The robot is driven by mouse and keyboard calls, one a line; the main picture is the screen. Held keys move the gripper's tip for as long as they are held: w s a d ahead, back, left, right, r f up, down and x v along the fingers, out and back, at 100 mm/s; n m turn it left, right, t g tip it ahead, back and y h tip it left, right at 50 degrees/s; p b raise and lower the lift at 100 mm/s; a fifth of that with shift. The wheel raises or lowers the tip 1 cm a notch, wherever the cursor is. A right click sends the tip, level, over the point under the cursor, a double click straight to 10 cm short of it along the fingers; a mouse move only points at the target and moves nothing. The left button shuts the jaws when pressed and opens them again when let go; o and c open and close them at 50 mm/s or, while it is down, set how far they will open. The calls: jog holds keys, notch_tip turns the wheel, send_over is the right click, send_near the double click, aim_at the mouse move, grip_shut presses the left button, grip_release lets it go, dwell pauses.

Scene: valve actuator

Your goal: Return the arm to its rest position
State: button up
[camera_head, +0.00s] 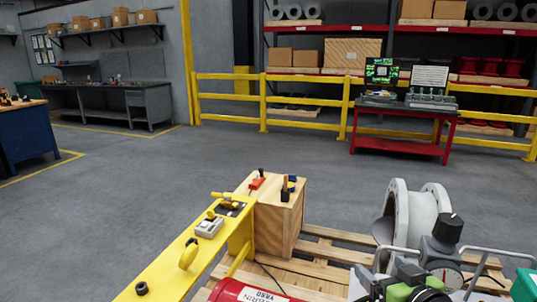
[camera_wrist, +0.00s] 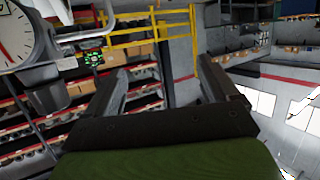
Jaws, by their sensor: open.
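My gripper (camera_wrist: 163,75) shows in the wrist view with its two dark fingers wide apart and nothing between them. Beyond the fingers are only the distant shelves, railing and floor, seen strongly tilted. The grey valve (camera_head: 400,215) with its round flanges stands at the right of the head view. Its actuator carries a black knob (camera_head: 448,228) and a dial gauge (camera_head: 447,275). A round white gauge (camera_wrist: 22,35) and a dark knob (camera_wrist: 48,98) also show at the left of the wrist view, beside my gripper and apart from its fingers.
A wooden pallet (camera_head: 320,250) bears a wooden box (camera_head: 278,228), a yellow beam (camera_head: 165,265) with small tools on it, and a red cylinder (camera_head: 245,291). A red table (camera_head: 400,147) stands before the yellow railing (camera_head: 300,102). The grey floor (camera_head: 130,185) at left is open.

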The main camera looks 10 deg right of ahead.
jog(key=s+a+f+n+g+y, duration=0.1)
jog(key=s+a+g, duration=0.1)
jog(key=a, duration=0.4)
jog(key=s+a+f+n+g+y, duration=0.1)
jog(key=s+a+f+n+g, duration=0.15)
jog(key=a, duration=0.45)
jog(key=s+a+m+g+h, duration=0.2)
jog(key=s+m+g, duration=0.15)
jog(key=s, duration=0.95)
notch_tip(320, 180, up, 18)
jog(key=g+p, duration=0.1)
jog(key=p, duration=1.6)
jog(key=shift+p, duration=0.3)
jog(key=shift+f, duration=0.1)
